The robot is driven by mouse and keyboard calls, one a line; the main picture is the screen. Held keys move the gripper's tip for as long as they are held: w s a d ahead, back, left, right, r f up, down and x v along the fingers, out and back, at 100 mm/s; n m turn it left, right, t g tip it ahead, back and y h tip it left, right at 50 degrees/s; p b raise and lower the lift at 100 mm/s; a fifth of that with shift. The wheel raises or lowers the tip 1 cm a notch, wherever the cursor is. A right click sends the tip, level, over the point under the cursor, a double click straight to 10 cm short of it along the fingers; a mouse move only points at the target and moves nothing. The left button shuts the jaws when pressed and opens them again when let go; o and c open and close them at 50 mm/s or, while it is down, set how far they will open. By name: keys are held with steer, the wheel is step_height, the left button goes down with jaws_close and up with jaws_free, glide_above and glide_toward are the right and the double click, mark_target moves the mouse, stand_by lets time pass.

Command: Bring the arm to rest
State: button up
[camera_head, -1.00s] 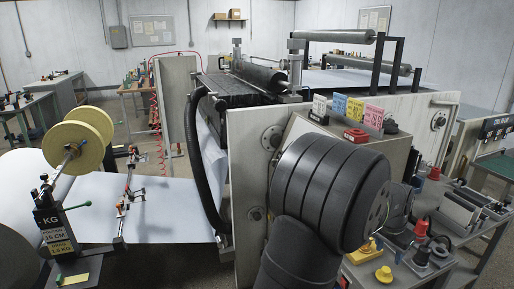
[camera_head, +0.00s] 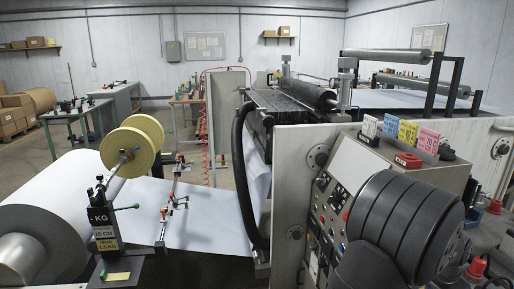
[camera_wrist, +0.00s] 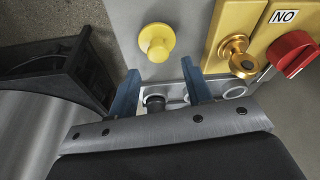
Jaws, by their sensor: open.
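My gripper (camera_wrist: 160,68) shows in the wrist view as two blue fingers, spread apart with nothing clamped between them. A yellow round knob (camera_wrist: 157,42) on a grey panel appears just beyond the fingertips; I cannot tell the distance. A dark round part (camera_wrist: 154,103) shows between the fingers lower down. In the head view my thick dark arm link fills the lower right, and my gripper is not visible there.
A red knob (camera_wrist: 292,54) and a brass fitting (camera_wrist: 234,50) sit on yellow housings. The coating machine's control panel (camera_head: 329,215) stands left of my arm. A paper roll (camera_head: 45,205) and a yellow spool (camera_head: 132,146) are at the left.

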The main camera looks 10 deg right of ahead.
step_height(320, 180, down, 2)
steer(key=shift+a+f, duration=0.15)
steer(key=shift+f, duration=0.05)
steer(key=w+v, duration=0.1)
steer(key=v, duration=1)
steer(key=x, duration=0.8)
steer(key=s+x, duration=0.1)
steer(key=x, duration=0.3)
steer(key=shift+s, duration=0.1)
step_height(320, 180, up, 5)
steer(key=shift+s, duration=0.15)
steer(key=s+a+r, duration=0.1)
steer(key=s+r, duration=0.6)
steer(key=s, duration=0.5)
steer(key=w+d, duration=0.2)
steer(key=d, duration=2.1)
